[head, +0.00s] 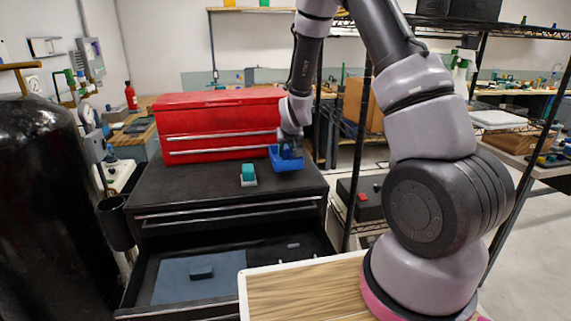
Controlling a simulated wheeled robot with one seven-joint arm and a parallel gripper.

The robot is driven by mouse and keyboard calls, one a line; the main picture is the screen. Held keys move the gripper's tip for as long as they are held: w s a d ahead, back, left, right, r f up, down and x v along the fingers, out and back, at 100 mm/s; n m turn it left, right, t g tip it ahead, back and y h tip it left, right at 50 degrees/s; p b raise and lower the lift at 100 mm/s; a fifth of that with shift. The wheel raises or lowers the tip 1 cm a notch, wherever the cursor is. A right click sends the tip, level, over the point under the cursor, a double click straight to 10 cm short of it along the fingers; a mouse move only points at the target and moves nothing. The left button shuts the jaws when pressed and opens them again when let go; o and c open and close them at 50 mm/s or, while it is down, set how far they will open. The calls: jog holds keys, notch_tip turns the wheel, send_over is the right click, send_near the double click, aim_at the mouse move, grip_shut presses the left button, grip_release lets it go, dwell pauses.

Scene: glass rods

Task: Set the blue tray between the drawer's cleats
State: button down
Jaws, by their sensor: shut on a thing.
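The blue tray (287,163) is at the right end of the black cabinet's top, in front of the red tool chest. My gripper (290,150) reaches down into it and is shut on it; the fingertips are partly hidden by the tray and the wrist. I cannot tell whether the tray touches the cabinet top. The open drawer (140,290) is below and nearer, with a blue-grey mat (178,287) on its left part. A dark block (201,272) lies on the mat, and a small piece (293,245) lies farther right. I cannot clearly make out the cleats.
A teal block on a pale base (249,174) stands on the cabinet top, left of the tray. The red tool chest (215,125) stands behind. A wood-topped surface (300,290) covers the drawer's right front. A black shelf post (360,150) stands right of the cabinet.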

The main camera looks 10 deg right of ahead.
jog(key=shift+f, duration=2.15)
jog(key=shift+f, duration=0.1)
jog(key=c, duration=0.7)
grip_release()
jog(key=shift+f, duration=0.1)
